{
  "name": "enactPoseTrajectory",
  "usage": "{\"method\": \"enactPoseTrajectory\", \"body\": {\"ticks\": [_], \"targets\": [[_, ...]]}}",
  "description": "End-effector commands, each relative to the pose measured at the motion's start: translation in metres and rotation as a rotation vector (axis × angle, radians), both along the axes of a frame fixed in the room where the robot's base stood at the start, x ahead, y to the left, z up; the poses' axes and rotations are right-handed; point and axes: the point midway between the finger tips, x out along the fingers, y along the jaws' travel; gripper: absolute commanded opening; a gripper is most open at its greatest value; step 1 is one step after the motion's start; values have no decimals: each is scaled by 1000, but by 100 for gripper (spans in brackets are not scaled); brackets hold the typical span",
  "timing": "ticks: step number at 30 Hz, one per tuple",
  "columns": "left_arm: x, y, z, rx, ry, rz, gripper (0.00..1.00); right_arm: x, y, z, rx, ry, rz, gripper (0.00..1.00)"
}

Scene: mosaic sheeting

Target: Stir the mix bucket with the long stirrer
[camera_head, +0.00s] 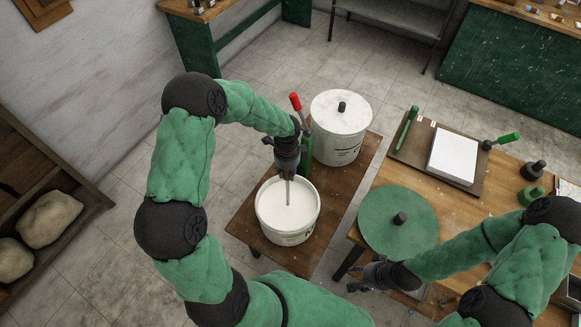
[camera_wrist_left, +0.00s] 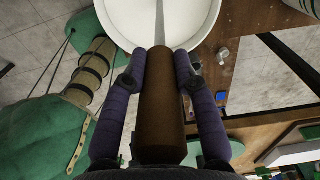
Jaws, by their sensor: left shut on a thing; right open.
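The mix bucket (camera_head: 288,237) is white, open and filled with pale liquid, standing on a low wooden table. My left gripper (camera_head: 287,172) is above it. In the left wrist view its two fingers (camera_wrist_left: 157,62) are shut on the brown handle (camera_wrist_left: 162,110) of the long stirrer. The stirrer's thin grey rod (camera_head: 288,192) points down into the bucket, its lower end hidden by the liquid. The bucket (camera_wrist_left: 203,42) also shows at the top of the wrist view. My right gripper (camera_head: 367,276) is open and empty, beside the workbench's left edge.
A lidded white bucket (camera_head: 342,147) and a dark green bottle-like thing with a red handle (camera_head: 296,102) stand behind the mix bucket.

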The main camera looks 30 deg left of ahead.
Motion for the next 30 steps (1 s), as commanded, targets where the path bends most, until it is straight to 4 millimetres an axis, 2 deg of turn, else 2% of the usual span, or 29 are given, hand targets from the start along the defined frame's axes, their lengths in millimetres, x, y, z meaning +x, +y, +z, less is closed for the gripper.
{"method": "enactPoseTrajectory", "body": {"ticks": [19,30], "targets": [[-3,0,3,-1,-1,1,0,0,0,2,0,0,0,55],[-3,0,33,-1,-2,1,0,0,0,26,0,0,0,55]]}}
